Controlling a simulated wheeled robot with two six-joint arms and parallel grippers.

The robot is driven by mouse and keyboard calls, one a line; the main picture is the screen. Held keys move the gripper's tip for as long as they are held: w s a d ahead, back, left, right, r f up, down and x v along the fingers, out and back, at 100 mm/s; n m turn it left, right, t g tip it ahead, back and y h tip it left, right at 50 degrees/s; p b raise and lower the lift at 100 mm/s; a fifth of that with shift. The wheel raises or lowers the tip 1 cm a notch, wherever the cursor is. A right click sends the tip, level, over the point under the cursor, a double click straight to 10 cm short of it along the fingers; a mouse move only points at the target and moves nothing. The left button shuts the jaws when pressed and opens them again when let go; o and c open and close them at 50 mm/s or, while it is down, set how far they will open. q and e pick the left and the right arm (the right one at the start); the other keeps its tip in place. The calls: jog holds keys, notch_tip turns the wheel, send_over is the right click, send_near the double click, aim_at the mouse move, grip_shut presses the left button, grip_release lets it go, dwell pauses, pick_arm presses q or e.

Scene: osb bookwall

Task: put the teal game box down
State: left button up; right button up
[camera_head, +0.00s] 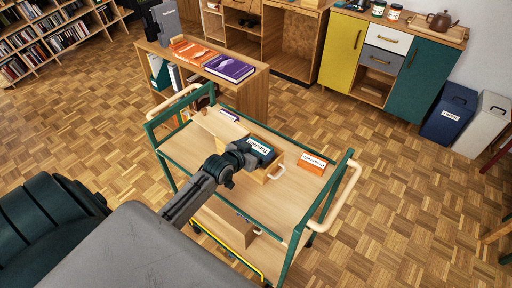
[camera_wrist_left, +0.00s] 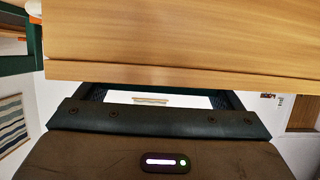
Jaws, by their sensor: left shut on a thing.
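The teal game box (camera_head: 261,148), with a white label, is at the end of my left arm in the head view, above the wooden box on the trolley. My left gripper (camera_head: 245,153) is shut on it. The gripper hides part of the game box, and I cannot tell whether the game box touches the wooden box below. In the left wrist view, a broad wooden panel (camera_wrist_left: 180,40) fills the top, close in front of the gripper. My right gripper is not in view.
The green-framed trolley (camera_head: 200,157) carries a wooden box (camera_head: 273,172) and an orange box (camera_head: 313,162). Bare trolley top lies around the orange box. A low bookcase (camera_head: 254,99) with a purple book (camera_head: 230,68) stands behind. Parquet floor is open to the right.

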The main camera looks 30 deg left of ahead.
pick_arm(q)
jog(key=shift+f+b, duration=0.35)
jog(key=shift+f, duration=0.3)
jog(key=o, duration=0.8)
jog(key=shift+r, duration=0.15)
jog(key=shift+r+p, duration=0.3)
jog(key=shift+r, duration=0.1)
jog(key=shift+s+r, duration=0.15)
jog(key=shift+s, duration=0.15)
jog(key=v, duration=1.1)
jog(key=shift+s+r+b, duration=0.1)
jog(key=shift+s+b, duration=0.1)
jog(key=shift+b, duration=0.15)
